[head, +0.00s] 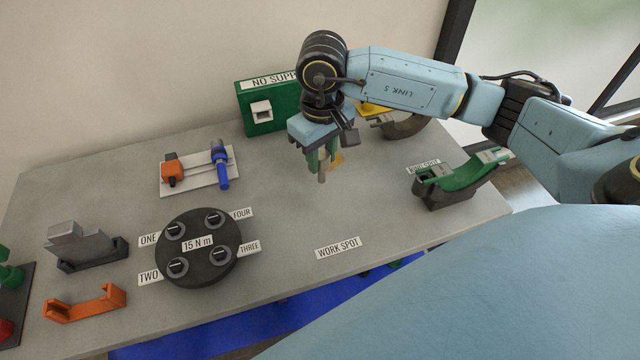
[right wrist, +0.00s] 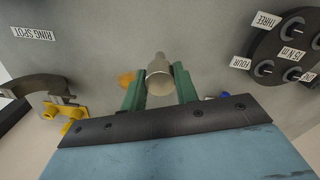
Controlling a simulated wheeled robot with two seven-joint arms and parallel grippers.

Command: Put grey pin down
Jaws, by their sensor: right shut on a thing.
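My right gripper (head: 322,158) is above the grey table, right of its middle. Its green fingers are shut on the grey pin (head: 321,173), which hangs below the fingertips. In the right wrist view the pin (right wrist: 159,75) sits between the two green fingers (right wrist: 158,88), seen nearly end-on, with the bare table behind it. I cannot tell the exact gap between pin and table. My left gripper is not in view.
A green cradle (head: 458,178) stands right, a green box (head: 262,123) behind, and a white board with tools (head: 200,186) at back left. The table around the WORK SPOT label (head: 338,248) is clear.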

